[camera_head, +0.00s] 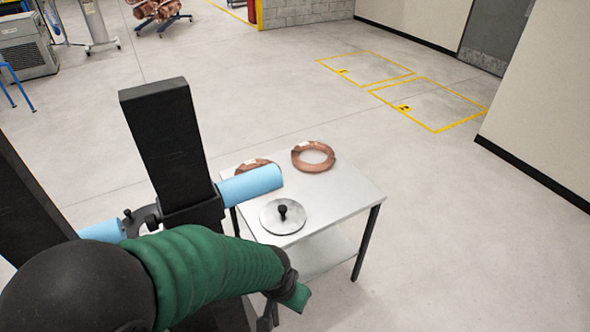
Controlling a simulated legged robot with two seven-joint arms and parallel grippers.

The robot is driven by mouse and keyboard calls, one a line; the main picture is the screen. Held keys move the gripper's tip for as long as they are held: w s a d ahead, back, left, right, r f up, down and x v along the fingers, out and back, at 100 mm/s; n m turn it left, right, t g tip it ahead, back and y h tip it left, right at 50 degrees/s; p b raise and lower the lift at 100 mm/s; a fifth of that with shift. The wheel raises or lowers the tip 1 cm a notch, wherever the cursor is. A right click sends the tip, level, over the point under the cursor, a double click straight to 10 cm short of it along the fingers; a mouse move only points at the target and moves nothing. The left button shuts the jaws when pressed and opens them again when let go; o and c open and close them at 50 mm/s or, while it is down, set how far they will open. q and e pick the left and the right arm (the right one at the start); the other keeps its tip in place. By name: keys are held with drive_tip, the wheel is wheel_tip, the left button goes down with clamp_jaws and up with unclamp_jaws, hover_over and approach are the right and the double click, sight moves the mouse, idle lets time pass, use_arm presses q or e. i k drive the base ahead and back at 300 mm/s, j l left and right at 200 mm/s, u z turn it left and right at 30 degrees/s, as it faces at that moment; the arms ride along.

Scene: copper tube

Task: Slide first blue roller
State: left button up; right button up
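A light blue roller (251,185) sticks out to the right from an upright black post (165,145). A second blue roller (103,231) shows at the left, between that post and another black post (28,215), with a dark fitting at its right end. It is partly hidden. An arm in a green sleeve, with a black rounded joint, crosses the lower left in front of the posts. It appears to be mine. No gripper fingers can be made out, and no contact with either roller shows.
A small metal table (345,200) stands behind the post. It bears two copper coils, one whole (313,157) and one partly hidden (253,166), and a round metal disc with a black knob (283,216). Open floor lies beyond and to the right, with yellow-marked areas (428,104).

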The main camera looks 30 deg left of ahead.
sight(231, 192)
drive_tip(key=i+l+z, duration=0.15)
drive_tip(key=i, duration=0.3)
drive_tip(key=i+l+z, duration=0.2)
drive_tip(key=i, duration=0.2)
drive_tip(key=i+u, duration=0.15)
drive_tip(key=u, duration=0.25)
drive_tip(key=i+u, duration=0.15)
drive_tip(key=u, duration=0.25)
drive_tip(key=i+u, duration=0.15)
drive_tip(key=u, duration=0.25)
drive_tip(key=i+l+u, duration=0.15)
drive_tip(key=u, duration=0.3)
drive_tip(key=i+u, duration=0.15)
drive_tip(key=u, duration=0.25)
drive_tip(key=i+l+u, duration=0.15)
drive_tip(key=u, duration=0.3)
drive_tip(key=i+l+u, duration=0.1)
drive_tip(key=u, duration=0.3)
drive_tip(key=i+l+u, duration=0.1)
drive_tip(key=l+u, duration=0.15)
drive_tip(key=u, duration=0.2)
drive_tip(key=l+u, duration=0.2)
drive_tip(key=u, duration=0.2)
drive_tip(key=i+l+u, duration=0.1)
drive_tip(key=l+u, duration=0.15)
drive_tip(key=u, duration=0.2)
